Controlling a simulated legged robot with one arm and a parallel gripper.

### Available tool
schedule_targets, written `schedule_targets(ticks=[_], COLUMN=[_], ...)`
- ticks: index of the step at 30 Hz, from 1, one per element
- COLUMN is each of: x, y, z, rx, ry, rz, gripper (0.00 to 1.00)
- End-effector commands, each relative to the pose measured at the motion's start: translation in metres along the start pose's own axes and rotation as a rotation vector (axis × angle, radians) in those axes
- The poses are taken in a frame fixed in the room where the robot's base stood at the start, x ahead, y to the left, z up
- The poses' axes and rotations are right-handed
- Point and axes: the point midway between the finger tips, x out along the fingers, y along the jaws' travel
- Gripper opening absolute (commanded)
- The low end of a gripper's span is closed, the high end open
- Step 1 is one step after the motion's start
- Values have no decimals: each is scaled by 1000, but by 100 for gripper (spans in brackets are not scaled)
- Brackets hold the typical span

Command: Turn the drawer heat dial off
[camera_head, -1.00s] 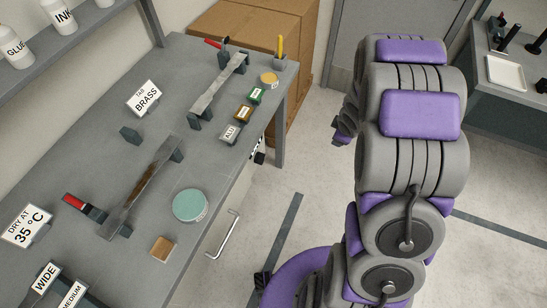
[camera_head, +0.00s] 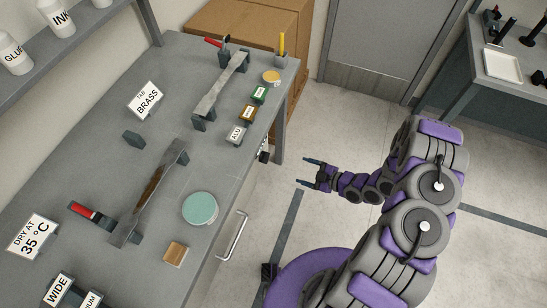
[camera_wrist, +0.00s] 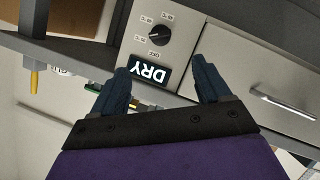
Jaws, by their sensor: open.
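The heat dial (camera_wrist: 159,35) is a round black knob on a grey drawer front. It shows near the top of the wrist view, which is turned nearly upside down. The OFF mark (camera_wrist: 154,53) and several temperature marks stand around it. I cannot tell surely where its pointer aims. A black DRY label (camera_wrist: 148,70) sits beside it. My gripper (camera_wrist: 161,66) is open and empty, its fingers spread in front of the drawer, with the dial beyond them. In the head view my gripper (camera_head: 306,172) is right of the bench, apart from it. The dial's face is hidden there.
The drawer handle (camera_wrist: 283,104) is right of the dial in the wrist view; it also shows in the head view (camera_head: 233,236). The bench (camera_head: 90,170) holds metal strips, a teal round dish (camera_head: 200,208) and signs. Floor between arm and bench is clear.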

Motion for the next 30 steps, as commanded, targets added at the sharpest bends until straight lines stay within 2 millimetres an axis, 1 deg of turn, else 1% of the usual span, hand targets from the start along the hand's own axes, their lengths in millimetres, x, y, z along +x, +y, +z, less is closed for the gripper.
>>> schedule_targets(ticks=[4,8,18,30], x=[2,12,63,122], y=[-3,-3,-5,-2], z=[-3,-3,-5,-5], rx=[5,5,3,2], ry=[33,34,30,30], rz=[11,11,6,9], gripper=[77,77,77,77])
